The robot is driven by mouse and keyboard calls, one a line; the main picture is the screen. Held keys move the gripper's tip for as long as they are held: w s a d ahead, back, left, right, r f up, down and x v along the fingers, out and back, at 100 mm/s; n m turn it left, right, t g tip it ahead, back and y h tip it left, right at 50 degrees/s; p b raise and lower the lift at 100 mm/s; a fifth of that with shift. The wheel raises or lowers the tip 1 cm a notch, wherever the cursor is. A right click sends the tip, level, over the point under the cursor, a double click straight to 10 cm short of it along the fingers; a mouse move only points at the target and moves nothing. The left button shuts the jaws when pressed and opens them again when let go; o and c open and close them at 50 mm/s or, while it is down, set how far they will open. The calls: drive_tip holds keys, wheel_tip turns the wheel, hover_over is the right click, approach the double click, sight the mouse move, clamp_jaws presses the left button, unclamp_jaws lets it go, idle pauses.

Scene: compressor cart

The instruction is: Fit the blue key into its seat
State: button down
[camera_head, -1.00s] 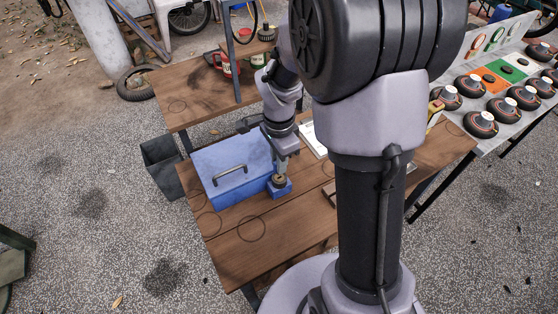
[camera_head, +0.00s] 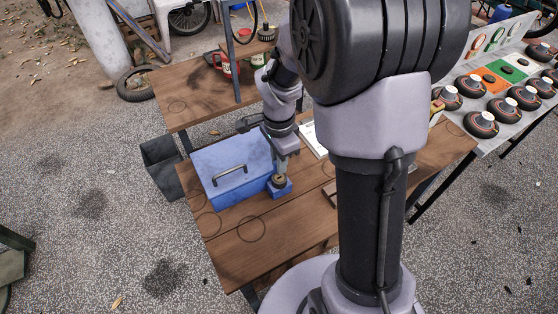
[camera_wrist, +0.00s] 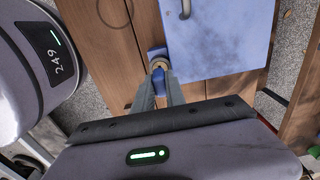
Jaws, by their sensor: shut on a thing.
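My gripper (camera_head: 280,174) points down at a small blue block (camera_head: 282,190) with a round brass-coloured ring on top, on the wooden table. The block stands at the right front corner of a blue box. In the wrist view my gripper (camera_wrist: 160,74) has its fingertips close together at the brass ring (camera_wrist: 159,64), above the blue block (camera_wrist: 156,52). It is shut on the key, which is mostly hidden between the fingertips. I cannot tell how deep the key sits in the ring.
The blue box (camera_head: 215,160) with a grey handle stands close to the left of my gripper. A dark open bin (camera_head: 162,165) is beside the table. A white sheet (camera_head: 313,140) lies behind. The front left table top is clear.

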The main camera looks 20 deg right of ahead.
drive_tip(key=shift+f+b, duration=1.55)
drive_tip(key=shift+f, duration=0.15)
drive_tip(key=c, duration=1.3)
unclamp_jaws()
drive_tip(key=shift+r, duration=0.1)
wheel_tip(320, 180, up, 17)
drive_tip(key=p, duration=0.6)
drive_tip(key=shift+r, duration=0.15)
drive_tip(key=shift+s, duration=0.1)
